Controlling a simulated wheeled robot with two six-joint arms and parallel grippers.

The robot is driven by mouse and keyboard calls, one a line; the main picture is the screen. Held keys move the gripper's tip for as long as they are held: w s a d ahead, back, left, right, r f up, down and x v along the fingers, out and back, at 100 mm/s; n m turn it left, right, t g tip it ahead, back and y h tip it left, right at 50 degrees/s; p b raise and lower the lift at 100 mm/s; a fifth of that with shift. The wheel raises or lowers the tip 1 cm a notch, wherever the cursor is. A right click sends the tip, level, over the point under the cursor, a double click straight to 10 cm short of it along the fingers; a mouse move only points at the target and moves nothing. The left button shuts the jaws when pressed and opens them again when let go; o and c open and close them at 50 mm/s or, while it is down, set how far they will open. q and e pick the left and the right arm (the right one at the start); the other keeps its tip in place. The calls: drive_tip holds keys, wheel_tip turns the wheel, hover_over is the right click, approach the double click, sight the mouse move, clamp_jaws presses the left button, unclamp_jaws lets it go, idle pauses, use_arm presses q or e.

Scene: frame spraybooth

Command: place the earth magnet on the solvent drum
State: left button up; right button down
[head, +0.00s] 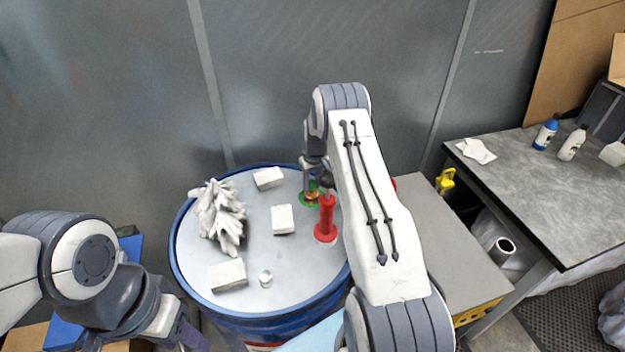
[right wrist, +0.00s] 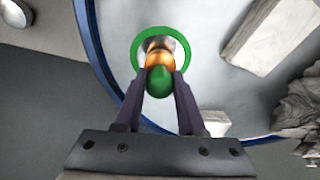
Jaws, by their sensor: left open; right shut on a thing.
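The solvent drum (head: 262,238) is a blue drum with a pale grey lid. It also shows in the right wrist view (right wrist: 112,45). My right gripper (head: 312,188) is over the back right of the lid. It is shut on a small green and copper piece with a green ring at its base, which I take for the earth magnet (right wrist: 160,78). In the head view the magnet (head: 310,199) is partly hidden by my arm. The ring is at or just above the lid; I cannot tell if it touches. My left gripper (head: 188,338) is low at the left, open and apart from the drum.
On the lid stand a red cylinder (head: 326,218) close to my right gripper, a crumpled white heap (head: 218,212), several pale blocks (head: 283,219) and a small white piece (head: 265,278). A grey bench (head: 560,185) with bottles is at the right.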

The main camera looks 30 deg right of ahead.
drive_tip(key=shift+f, duration=0.15)
drive_tip(key=shift+f, duration=0.15)
drive_tip(key=shift+f+b, duration=0.15)
drive_tip(key=shift+b, duration=0.15)
drive_tip(key=c, duration=0.5)
unclamp_jaws()
